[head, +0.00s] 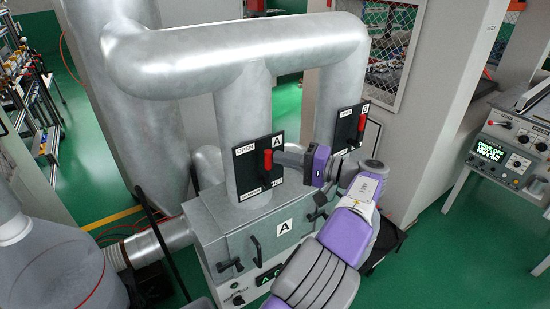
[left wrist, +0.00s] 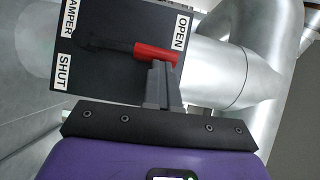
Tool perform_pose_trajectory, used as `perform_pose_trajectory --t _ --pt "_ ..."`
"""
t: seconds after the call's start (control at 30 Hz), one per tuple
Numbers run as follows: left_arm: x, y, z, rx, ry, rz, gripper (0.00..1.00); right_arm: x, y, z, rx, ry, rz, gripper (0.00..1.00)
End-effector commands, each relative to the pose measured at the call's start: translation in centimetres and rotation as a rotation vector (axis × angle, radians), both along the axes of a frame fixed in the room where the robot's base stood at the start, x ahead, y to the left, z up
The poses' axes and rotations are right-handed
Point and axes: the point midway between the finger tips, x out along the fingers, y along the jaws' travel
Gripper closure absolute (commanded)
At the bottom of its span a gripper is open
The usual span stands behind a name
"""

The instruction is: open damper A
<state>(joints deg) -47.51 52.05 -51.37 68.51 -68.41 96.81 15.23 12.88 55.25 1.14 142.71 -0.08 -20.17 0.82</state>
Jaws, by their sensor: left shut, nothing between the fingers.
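Damper A's black plate (head: 247,178) is on the left vertical duct, with OPEN at its top and SHUT at its lower right. Its lever has a red grip (head: 267,160) pointing up; it also shows in the left wrist view (left wrist: 150,51), nearer the OPEN end. The black lever runs from the grip back toward a pivot at the plate. My left gripper (head: 283,158) is shut and empty, its fingertips at the right side of the red grip. In the left wrist view the fingertips (left wrist: 159,68) overlap the grip's edge; whether they touch is unclear. My right gripper is out of view.
Damper B's plate (head: 345,132), with its red handle (head: 361,123), is on the duct to the right, close to my left arm. A grey box (head: 245,232) with black handles is below the ducts. A control console (head: 510,155) stands at far right.

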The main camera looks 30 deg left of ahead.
Motion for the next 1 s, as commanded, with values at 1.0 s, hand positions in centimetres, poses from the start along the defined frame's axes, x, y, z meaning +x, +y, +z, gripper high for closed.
perform_pose_trajectory --t 1.0 --pt "1.9 -3.5 0.1 -0.001 -0.012 0.013 1.00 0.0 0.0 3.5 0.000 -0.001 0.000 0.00"
